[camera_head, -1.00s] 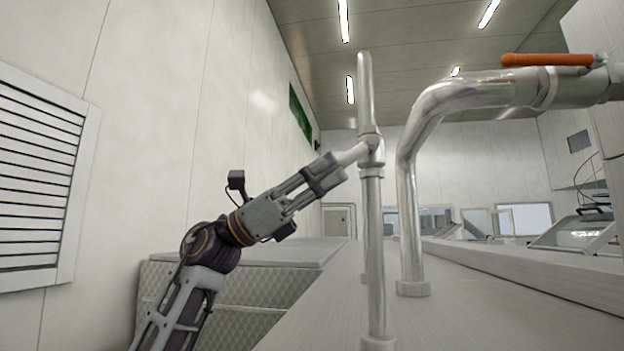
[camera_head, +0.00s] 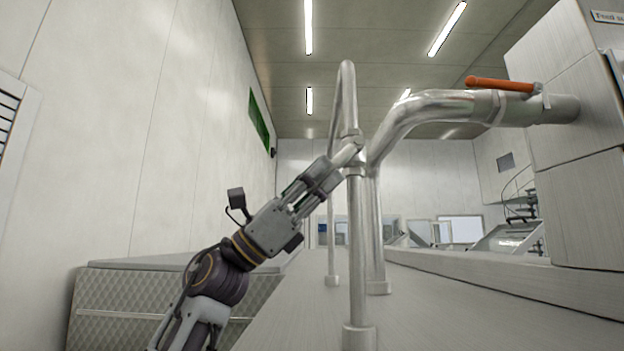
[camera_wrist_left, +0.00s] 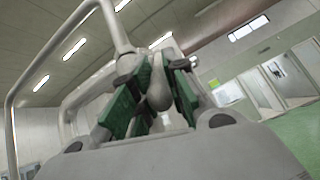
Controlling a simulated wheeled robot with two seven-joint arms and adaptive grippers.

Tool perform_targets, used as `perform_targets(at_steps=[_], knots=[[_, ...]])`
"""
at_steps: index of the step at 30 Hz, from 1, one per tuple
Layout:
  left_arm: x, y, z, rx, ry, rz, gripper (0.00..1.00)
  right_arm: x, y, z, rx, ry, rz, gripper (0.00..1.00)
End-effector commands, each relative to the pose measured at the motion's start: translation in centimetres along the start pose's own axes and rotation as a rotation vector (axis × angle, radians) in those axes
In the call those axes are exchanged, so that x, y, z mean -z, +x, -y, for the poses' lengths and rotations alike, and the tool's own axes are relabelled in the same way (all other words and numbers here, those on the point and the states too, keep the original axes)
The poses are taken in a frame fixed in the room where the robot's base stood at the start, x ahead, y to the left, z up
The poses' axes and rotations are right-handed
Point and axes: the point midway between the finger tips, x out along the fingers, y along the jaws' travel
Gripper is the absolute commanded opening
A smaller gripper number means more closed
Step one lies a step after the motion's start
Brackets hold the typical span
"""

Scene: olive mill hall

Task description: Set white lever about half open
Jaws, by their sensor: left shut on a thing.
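The white lever (camera_head: 346,156) is a short pale handle on a valve at the top of a steel standpipe (camera_head: 356,250). It slants down to the left from the valve in the head view. My left gripper (camera_head: 331,170) comes up from the lower left and is shut on the lever's free end. In the left wrist view the lever's rounded end (camera_wrist_left: 159,92) sits between the green finger pads. The fingers hide part of the lever in the head view. My right gripper is not in view.
A thick bent pipe with an orange lever (camera_head: 500,85) runs to a grey cabinet (camera_head: 575,130) at the right. A tall pipe loop (camera_head: 346,90) rises above the valve. A quilted metal block (camera_head: 130,310) stands at the lower left, near my arm.

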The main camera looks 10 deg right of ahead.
Motion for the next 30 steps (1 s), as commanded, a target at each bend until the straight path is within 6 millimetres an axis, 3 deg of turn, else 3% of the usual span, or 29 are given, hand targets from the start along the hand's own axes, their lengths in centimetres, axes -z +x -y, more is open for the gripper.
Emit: perform_targets(at_steps=[13, 14, 18, 30], knots=[[0.31, 0.00, -0.01, -0.001, 0.000, 0.001, 0.00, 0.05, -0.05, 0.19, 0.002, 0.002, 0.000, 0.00], [0.31, 0.00, -0.01, -0.001, 0.000, 0.001, 0.17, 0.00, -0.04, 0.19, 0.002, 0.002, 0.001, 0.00], [0.28, 0.02, -0.01, -0.001, 0.000, 0.001, 0.35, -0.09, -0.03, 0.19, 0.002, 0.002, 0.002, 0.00], [0.21, -0.09, -0.01, -0.001, 0.000, 0.003, 0.35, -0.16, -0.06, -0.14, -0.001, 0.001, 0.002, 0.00]])
